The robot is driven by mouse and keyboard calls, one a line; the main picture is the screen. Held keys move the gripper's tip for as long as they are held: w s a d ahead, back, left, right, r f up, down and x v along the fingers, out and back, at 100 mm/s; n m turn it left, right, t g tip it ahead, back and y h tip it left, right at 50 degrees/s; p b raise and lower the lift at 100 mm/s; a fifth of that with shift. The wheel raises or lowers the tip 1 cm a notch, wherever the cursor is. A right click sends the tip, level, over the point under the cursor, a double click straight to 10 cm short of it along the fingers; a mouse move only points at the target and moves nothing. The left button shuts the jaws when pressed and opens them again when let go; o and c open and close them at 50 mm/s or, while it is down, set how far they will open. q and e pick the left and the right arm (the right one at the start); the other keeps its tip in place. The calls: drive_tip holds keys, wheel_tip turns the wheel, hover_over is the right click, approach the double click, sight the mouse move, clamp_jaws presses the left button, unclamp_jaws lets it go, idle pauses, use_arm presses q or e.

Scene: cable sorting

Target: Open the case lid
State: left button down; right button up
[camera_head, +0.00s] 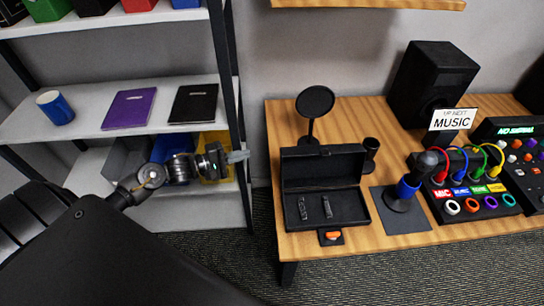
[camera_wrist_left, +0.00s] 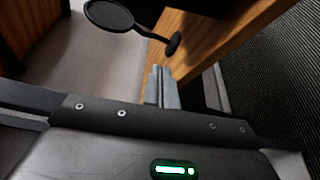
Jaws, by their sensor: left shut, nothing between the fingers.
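The black case (camera_head: 345,207) sits near the left end of the wooden table. Its lid (camera_head: 323,168) stands raised at the back, and the open tray holds two small dark items (camera_head: 327,207). My left gripper (camera_head: 238,157) is left of the table and the case, apart from both, in front of the shelf. It is shut and empty. In the left wrist view its grey fingers (camera_wrist_left: 162,88) are together, with the table edge beyond them. My right gripper is not in view.
A round black pop filter (camera_head: 315,101) stands behind the case. A small pad with an orange item (camera_head: 332,236) lies at its front. A microphone on a stand (camera_head: 404,190) and a mixer with coloured cables (camera_head: 470,180) are to the right. The shelf post (camera_head: 237,110) is close to my left gripper.

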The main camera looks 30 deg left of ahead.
use_arm(q)
drive_tip(key=shift+h, duration=0.3)
drive_tip(key=x, duration=0.3)
drive_tip(key=r+x, duration=0.1)
drive_tip(key=x, duration=0.6)
drive_tip(key=shift+s+d+r+p, duration=0.15)
drive_tip(key=shift+d+r+p, duration=0.1)
drive_tip(key=shift+d+p, duration=0.1)
drive_tip(key=shift+s+d+r+p, duration=0.25)
drive_tip(key=shift+s+d+p, duration=0.2)
drive_tip(key=shift+s, duration=0.35)
drive_tip(key=shift+s+d+r+p, duration=0.25)
drive_tip(key=shift+s+d+p, duration=0.1)
drive_tip(key=shift+s+d, duration=0.35)
drive_tip(key=shift+s+a, duration=0.15)
